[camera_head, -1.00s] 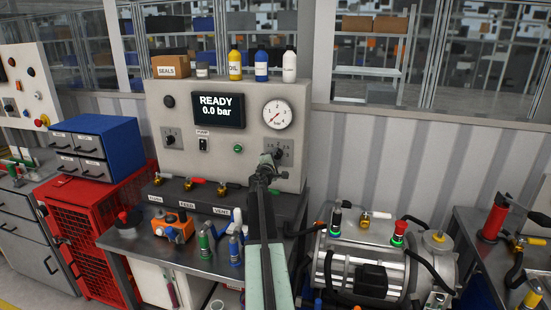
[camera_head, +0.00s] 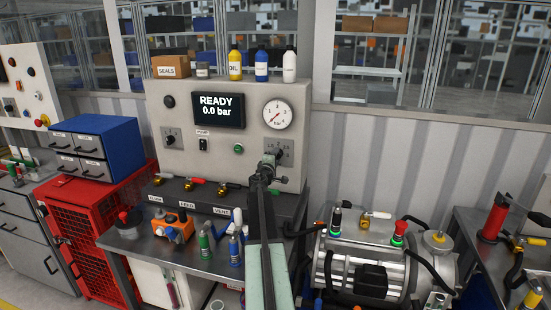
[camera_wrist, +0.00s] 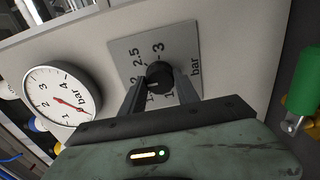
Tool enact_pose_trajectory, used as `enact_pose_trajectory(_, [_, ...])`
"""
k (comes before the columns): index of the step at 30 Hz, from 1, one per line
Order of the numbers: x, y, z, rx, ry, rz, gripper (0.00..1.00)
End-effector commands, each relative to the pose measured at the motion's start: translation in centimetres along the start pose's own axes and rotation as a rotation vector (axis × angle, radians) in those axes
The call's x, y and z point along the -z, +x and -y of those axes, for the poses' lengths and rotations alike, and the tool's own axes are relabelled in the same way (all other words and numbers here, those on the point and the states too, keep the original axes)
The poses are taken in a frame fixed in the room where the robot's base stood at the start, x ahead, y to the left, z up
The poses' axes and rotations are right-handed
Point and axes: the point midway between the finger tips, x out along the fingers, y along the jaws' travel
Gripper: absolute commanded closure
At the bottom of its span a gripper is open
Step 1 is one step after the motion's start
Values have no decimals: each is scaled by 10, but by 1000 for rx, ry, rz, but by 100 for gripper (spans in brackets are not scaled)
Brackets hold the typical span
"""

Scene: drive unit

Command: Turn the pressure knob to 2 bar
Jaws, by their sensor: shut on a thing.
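The black pressure knob (camera_wrist: 160,76) sits on a grey scale plate (camera_wrist: 126,50) in the wrist view. Numerals 2, 2.5, 3 and "bar" can be read there; others are partly hidden by the fingers. My gripper (camera_wrist: 159,84) is shut on the knob, one finger on each side. I cannot make out where the knob's pointer stands. In the head view my gripper (camera_head: 270,166) is at the plate (camera_head: 287,146) low on the right of the panel. The display (camera_head: 217,110) reads READY 0.0 bar. The round gauge (camera_head: 277,114) also shows in the wrist view (camera_wrist: 62,98).
Left of my arm are a pump switch (camera_head: 203,145), a green button (camera_head: 238,148) and another knob (camera_head: 171,139). A silver tank unit (camera_head: 375,255) stands at the lower right.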

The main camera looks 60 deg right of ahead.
Motion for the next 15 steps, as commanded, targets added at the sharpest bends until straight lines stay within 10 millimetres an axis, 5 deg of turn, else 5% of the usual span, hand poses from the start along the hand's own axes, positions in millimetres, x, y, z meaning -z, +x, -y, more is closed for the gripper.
enact_pose_trajectory(2, [0,0,0,0,0,0,100])
enact_pose_trajectory(3, [0,0,0,0,0,0,52])
enact_pose_trajectory(4, [0,0,0,0,0,0,43])
enact_pose_trajectory(15, [1,-3,0,0,-1,-1,41])
